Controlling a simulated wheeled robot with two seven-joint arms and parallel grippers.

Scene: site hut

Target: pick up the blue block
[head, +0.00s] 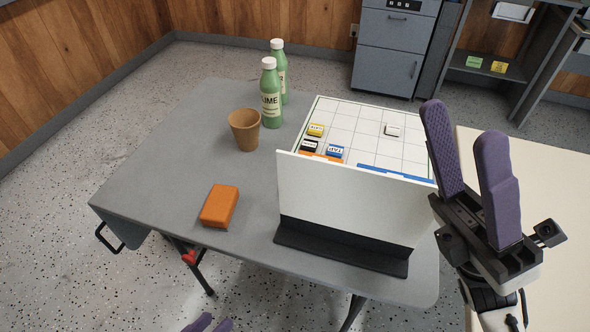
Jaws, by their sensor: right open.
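The blue block (335,152) is small, with a white label on top. It lies on the white gridded board (362,112), just beyond the upper edge of the white upright panel (345,195). Its near side may be partly hidden by the panel. My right gripper (463,125) has purple fingers pointing up, spread apart with nothing between them. It is in front of the board's right side, well to the right of the block. My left gripper (207,324) shows only purple fingertips at the bottom edge, so its opening is unclear.
A black block (309,146), a yellow block (315,130) and a white block (392,130) are on the board. An orange block (219,206), a brown cup (244,131) and two green bottles (271,95) stand on the grey table (165,165). Its left part is mostly clear.

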